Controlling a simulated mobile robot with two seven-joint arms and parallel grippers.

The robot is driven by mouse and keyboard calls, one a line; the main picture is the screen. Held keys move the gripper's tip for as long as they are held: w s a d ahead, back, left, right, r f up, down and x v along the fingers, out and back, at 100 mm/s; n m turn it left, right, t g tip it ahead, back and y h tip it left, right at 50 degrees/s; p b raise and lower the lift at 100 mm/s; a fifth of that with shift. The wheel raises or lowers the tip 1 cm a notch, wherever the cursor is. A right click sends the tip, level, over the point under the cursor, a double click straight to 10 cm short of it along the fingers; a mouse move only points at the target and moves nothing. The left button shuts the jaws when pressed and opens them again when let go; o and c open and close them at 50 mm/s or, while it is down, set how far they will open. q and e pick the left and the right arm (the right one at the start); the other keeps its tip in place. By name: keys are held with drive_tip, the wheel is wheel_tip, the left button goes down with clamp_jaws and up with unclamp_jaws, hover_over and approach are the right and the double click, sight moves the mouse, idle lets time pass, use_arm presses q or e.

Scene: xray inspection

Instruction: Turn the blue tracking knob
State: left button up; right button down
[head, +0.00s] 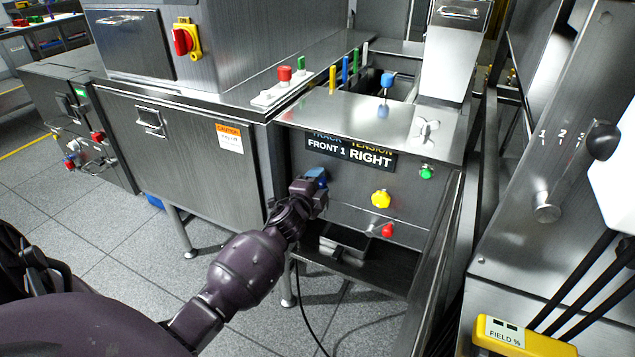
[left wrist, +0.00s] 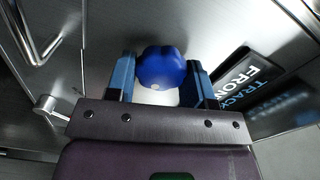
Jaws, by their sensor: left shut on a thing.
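The blue tracking knob (left wrist: 162,68) is a round, lobed knob on the steel front panel, with a small pale mark on its face. In the left wrist view it sits between the two blue-padded fingers of my left gripper (left wrist: 160,80), which is shut on it. In the head view the knob (head: 316,174) shows just beyond my left gripper (head: 314,188), below the left end of the black label (head: 350,152) reading TRACK, TENSION, FRONT 1, RIGHT. My right gripper is not in view.
Grey tiled floor (head: 120,270) is clear to the left.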

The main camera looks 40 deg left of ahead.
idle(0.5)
use_arm(q)
drive_tip(key=o, duration=0.9)
drive_tip(key=shift+s+d, duration=0.15)
drive_tip(key=shift+s, duration=0.3)
drive_tip(key=p+v, duration=0.1)
drive_tip(key=v, duration=0.9)
drive_tip(key=shift+w+p, duration=0.1)
drive_tip(key=shift+p, duration=0.3)
